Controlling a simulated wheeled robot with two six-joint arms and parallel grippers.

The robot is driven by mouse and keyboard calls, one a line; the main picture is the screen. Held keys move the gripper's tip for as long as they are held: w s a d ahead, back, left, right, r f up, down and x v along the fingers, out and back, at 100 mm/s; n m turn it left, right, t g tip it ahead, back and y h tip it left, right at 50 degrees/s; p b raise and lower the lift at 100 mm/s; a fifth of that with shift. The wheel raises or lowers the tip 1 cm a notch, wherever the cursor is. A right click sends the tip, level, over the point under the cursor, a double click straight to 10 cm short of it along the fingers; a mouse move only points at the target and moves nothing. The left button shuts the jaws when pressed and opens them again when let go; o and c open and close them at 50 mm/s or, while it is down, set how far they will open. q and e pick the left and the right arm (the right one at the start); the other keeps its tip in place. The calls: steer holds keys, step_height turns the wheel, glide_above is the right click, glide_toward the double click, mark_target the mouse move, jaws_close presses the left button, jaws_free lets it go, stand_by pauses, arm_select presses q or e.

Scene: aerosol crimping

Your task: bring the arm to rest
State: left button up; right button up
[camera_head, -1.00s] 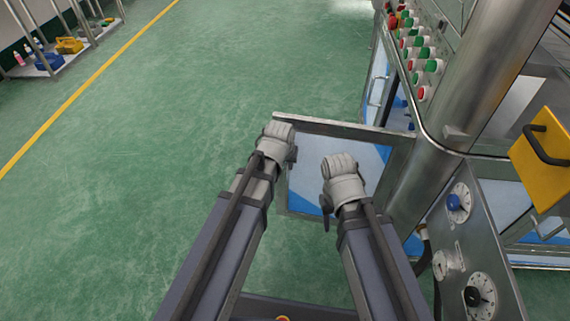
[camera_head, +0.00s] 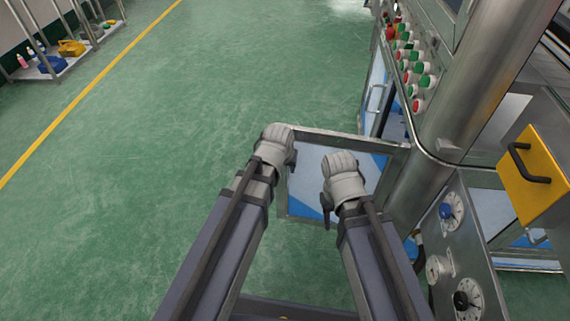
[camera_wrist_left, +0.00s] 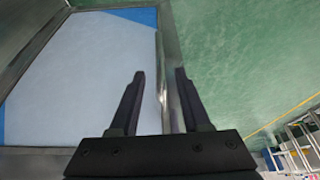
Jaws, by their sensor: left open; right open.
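My left arm reaches forward in the head view, and its wrist end with the left gripper (camera_head: 276,146) is in front of the machine's open door. The metal door frame edge shows behind the fingers there. My right arm runs beside the left one, with its wrist end and right gripper (camera_head: 340,172) in front of the same door.
The machine's clear framed door (camera_head: 306,165) stands just beyond both wrists. A steel column (camera_head: 470,100), a button panel (camera_head: 415,65), a yellow box (camera_head: 535,175) and a dial panel (camera_head: 455,240) are on the right. Open green floor (camera_head: 110,210) lies to the left, with a shelf cart (camera_head: 60,62) far off.

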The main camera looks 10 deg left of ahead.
arm_select(q)
steer(key=p+v, duration=0.1)
steer(key=v, duration=0.1)
steer(key=shift+s+r, duration=0.2)
steer(key=shift+r, duration=0.05)
arm_select(e)
step_height(320, 180, up, 2)
steer(key=shift+r, duration=0.2)
arm_select(q)
steer(key=s+d+m+g+y+p, duration=0.1)
steer(key=s+d+m+g, duration=0.1)
steer(key=s, duration=0.5)
steer(key=s+d+m+g, duration=0.2)
steer(key=s+d+g, duration=0.1)
steer(key=s, duration=0.5)
step_height(320, 180, up, 28)
steer(key=p, duration=2.9)
steer(key=shift+w+a, duration=0.15)
steer(key=shift+w, duration=0.3)
arm_select(e)
step_height(320, 180, up, 30)
steer(key=shift+f, duration=0.25)
